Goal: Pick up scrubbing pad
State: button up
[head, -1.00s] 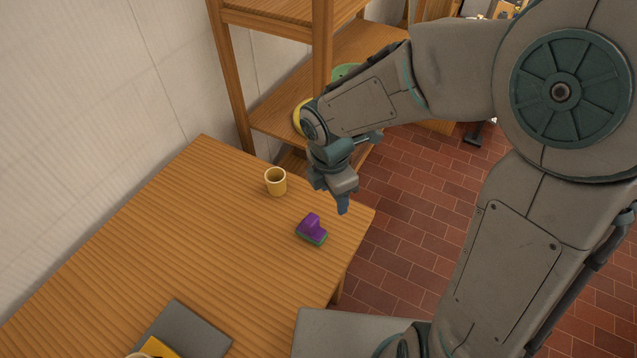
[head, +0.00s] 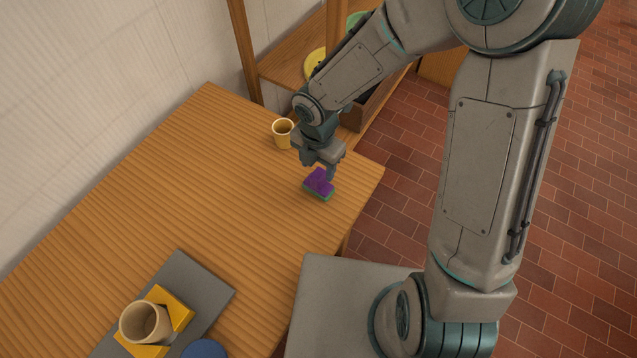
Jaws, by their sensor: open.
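The scrubbing pad (head: 318,187), purple on top with a green underside, lies on the wooden table (head: 190,190) near its right corner. My gripper (head: 319,172) points down right at the pad, with its fingers over or beside the purple part. The fingers are apart. The gripper covers the pad's far edge, and I cannot tell whether the fingers touch it.
A small yellow cup (head: 283,133) stands just left of my gripper. A grey mat (head: 215,290) at the front holds a beige cup (head: 146,322) and yellow pieces. A wooden shelf (head: 290,68) stands behind. The table's middle is clear.

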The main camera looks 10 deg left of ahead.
aim_at(319, 174)
notch_tip(319, 174, down, 5)
jog(key=shift+r+b, duration=0.15)
jog(key=shift+b, duration=0.25)
jog(key=shift+d, duration=0.1)
jog(key=shift+c, duration=0.3)
jog(key=c, duration=1)
jog(key=shift+c, duration=0.2)
jog(key=shift+r, duration=0.15)
notch_tip(319, 174, up, 4)
jog(key=shift+r+p, duration=0.15)
jog(key=shift+p, duration=0.5)
jog(key=d+r+p, duration=0.3)
jog(key=d+r, duration=0.3)
jog(key=d, duration=0.5)
jog(key=shift+w+d+r, duration=0.15)
jog(key=shift+d+r, duration=0.15)
jog(key=shift+d, duration=0.05)
